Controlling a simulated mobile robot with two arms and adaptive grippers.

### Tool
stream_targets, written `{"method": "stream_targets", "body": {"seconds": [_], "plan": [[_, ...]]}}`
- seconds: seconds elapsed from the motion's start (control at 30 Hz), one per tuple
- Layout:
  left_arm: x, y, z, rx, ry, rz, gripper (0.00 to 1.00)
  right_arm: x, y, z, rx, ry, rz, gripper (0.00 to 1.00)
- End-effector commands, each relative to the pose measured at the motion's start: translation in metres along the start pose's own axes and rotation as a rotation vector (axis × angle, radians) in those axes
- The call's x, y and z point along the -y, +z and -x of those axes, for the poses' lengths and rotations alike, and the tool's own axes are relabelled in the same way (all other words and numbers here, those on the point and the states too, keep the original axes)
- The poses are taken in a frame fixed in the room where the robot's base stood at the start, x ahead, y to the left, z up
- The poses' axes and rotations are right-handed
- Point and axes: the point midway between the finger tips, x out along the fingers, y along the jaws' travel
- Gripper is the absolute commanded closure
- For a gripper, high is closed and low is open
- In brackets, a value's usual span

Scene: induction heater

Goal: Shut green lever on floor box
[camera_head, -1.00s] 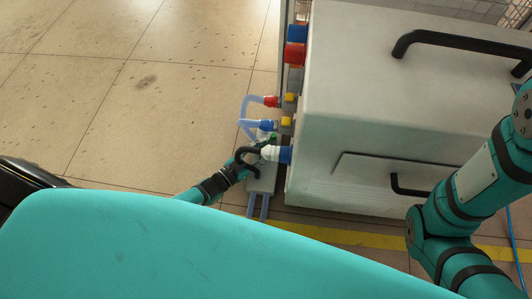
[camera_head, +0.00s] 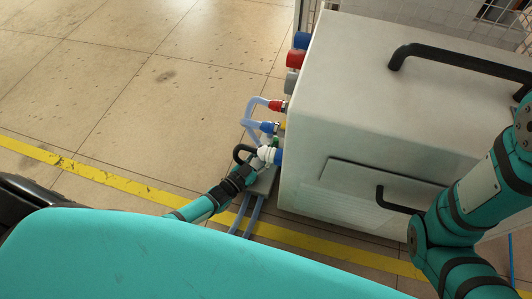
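The floor box (camera_head: 265,182) is a small grey unit on the floor at the left foot of the large pale cabinet. A small bit of green, likely the green lever (camera_head: 276,141), shows at its top, mostly hidden by fittings and my gripper. My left gripper (camera_head: 256,158) reaches in from the lower left and is at the box, close to the green part. Its dark curved finger shows, but I cannot tell whether it touches the lever or how far the fingers are apart. My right arm stands at the right edge; its gripper is outside the picture.
The pale cabinet (camera_head: 370,110) with black handles (camera_head: 455,58) fills the right. Looped clear hoses (camera_head: 247,115) with red and blue fittings join it to the box. Hoses (camera_head: 247,215) run from the box over a yellow floor line (camera_head: 110,180). The tiled floor at left is clear.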

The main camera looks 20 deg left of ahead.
Motion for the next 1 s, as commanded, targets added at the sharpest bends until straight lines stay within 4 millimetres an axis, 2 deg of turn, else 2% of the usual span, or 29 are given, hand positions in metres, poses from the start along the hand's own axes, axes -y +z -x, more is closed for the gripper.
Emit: {"method": "stream_targets", "body": {"seconds": [0.03, 0.23, 0.57, 0.77, 1.0], "plan": [[-0.008, -0.001, 0.002, -0.006, 0.013, 0.001, 0.8, 0.0, 0.0, 0.0, 0.001, 0.001, 0.0, 0.6], [-0.005, -0.001, 0.001, -0.004, 0.008, 0.001, 0.54, 0.0, 0.002, 0.001, 0.006, 0.003, -0.001, 0.6], [-0.002, 0.0, 0.003, -0.002, 0.004, 0.0, 0.53, -0.002, 0.005, 0.003, 0.016, 0.01, 0.0, 0.6], [-0.003, 0.001, 0.033, 0.001, 0.005, 0.001, 0.53, -0.001, 0.004, 0.003, 0.013, 0.007, 0.0, 0.6], [-0.003, 0.001, 0.085, 0.001, 0.006, 0.0, 0.53, -0.001, 0.004, 0.003, 0.011, 0.005, 0.0, 0.6]]}}
